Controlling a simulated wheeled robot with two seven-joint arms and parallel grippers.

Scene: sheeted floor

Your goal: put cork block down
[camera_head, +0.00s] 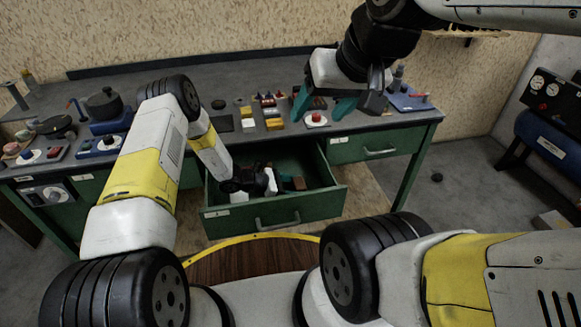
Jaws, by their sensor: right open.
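My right gripper (322,106) hangs above the right part of the worktop, its teal fingers apart and nothing seen between them. My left arm reaches down into the open green drawer (250,215), and my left gripper (284,185) is low inside it. A small brown block (299,183) shows in the drawer right beside the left gripper's tip; it may be the cork block. I cannot tell whether the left fingers touch or hold it, as they are small and dark here.
The worktop (225,75) carries yellow blocks (274,124), a red button box (316,119), a dark pot (104,104) and a pan (56,125). A closed drawer (375,148) is at right. A blue tank (550,145) stands at far right. Floor between bench and tank is mostly clear.

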